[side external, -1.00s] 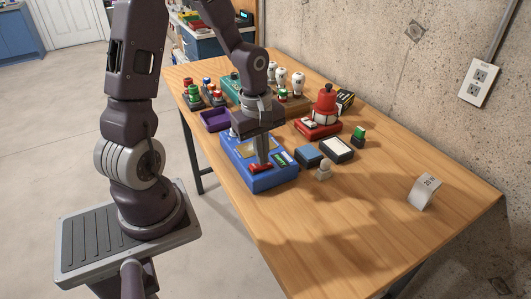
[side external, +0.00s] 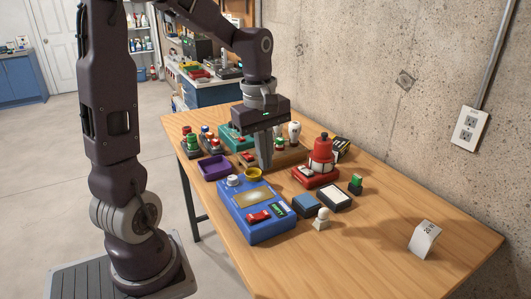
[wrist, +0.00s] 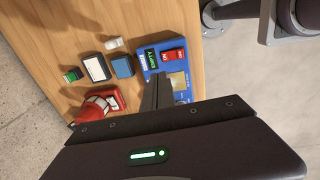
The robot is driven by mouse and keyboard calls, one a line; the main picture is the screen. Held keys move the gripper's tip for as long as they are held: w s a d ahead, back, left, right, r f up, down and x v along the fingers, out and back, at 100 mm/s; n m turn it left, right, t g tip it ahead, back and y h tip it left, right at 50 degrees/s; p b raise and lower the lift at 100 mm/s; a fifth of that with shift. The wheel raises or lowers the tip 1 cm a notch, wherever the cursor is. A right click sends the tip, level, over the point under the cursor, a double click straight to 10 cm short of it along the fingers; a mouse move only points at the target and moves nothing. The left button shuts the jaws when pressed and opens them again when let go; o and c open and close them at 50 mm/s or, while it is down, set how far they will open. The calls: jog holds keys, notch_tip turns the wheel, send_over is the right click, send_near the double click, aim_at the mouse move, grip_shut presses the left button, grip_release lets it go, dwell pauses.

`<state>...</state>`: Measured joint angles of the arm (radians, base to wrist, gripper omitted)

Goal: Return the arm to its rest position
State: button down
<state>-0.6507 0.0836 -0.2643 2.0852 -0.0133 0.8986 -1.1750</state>
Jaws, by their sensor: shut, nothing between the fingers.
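My gripper (side external: 264,163) is shut and empty, pointing down above the table, behind the blue box in the side view. In the wrist view its closed fingers (wrist: 157,92) overlap part of the blue box. The blue box (side external: 262,228) lies on the wooden table, with a red switch (side external: 258,216), a green label, a tan plate and a white knob on top. The box also shows in the wrist view (wrist: 148,58). My gripper is clear of the red switch.
Small blue and white blocks lie right of the blue box. The table's front right is mostly clear, with a folded card (side external: 424,238). A concrete wall (side external: 430,100) rises behind.

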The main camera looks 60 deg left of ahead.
jog(key=shift+r, duration=0.6)
jog(key=s+d+r+m+t, duration=0.2)
jog(key=s+d+m, duration=0.3)
jog(key=s+m, duration=0.2)
jog(key=s+d+r+m+t, duration=0.2)
jog(key=s+d+m, duration=0.4)
jog(key=m, duration=0.5)
jog(key=shift+s+t, duration=0.3)
jog(key=shift+s, duration=0.25)
jog(key=shift+r, duration=0.15)
dwell(0.3)
